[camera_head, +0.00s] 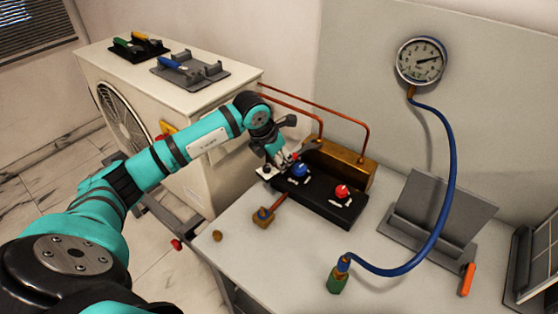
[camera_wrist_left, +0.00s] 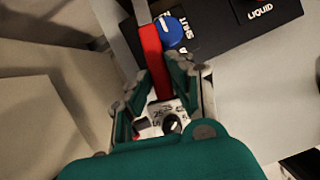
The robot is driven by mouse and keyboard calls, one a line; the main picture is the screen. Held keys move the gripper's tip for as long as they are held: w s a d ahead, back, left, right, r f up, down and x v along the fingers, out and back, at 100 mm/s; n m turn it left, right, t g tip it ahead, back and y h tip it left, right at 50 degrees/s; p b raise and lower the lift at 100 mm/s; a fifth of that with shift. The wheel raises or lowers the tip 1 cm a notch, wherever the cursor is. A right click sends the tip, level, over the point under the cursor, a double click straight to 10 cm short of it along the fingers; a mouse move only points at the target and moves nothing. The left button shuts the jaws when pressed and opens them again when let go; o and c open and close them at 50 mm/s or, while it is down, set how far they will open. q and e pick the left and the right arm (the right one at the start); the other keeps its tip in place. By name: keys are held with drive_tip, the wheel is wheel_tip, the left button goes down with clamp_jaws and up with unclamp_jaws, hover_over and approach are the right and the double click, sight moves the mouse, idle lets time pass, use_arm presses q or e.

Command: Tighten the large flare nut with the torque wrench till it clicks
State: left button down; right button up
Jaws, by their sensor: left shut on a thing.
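My left gripper (camera_head: 282,160) is shut on the red handle of the torque wrench. In the left wrist view, the red handle (camera_wrist_left: 152,62) lies between the fingers (camera_wrist_left: 158,90), and its grey shaft (camera_wrist_left: 140,12) runs on toward the top edge. A white scale piece with a dark round end (camera_wrist_left: 165,117) sits at the palm. In the head view, a dark grey wrench head (camera_head: 311,147) shows by the brass block (camera_head: 340,166), near the copper pipe. I cannot tell which flare nut is the large one, or whether the wrench is seated on a nut. My right gripper is out of view.
A black manifold with a blue knob (camera_head: 300,170) and a red knob (camera_head: 343,190) lies just below the gripper. A brass fitting (camera_head: 264,215) and small brass piece (camera_head: 217,235) lie on the table. A blue hose (camera_head: 450,180) runs to the gauge (camera_head: 422,61). The outdoor unit (camera_head: 180,85) stands left.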

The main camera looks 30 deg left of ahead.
use_arm(q)
drive_tip(key=shift+w+d, duration=0.2)
drive_tip(key=shift+w, duration=0.6)
drive_tip(key=c, duration=1.7)
unclamp_jaws()
drive_tip(key=shift+c, duration=0.2)
clamp_jaws()
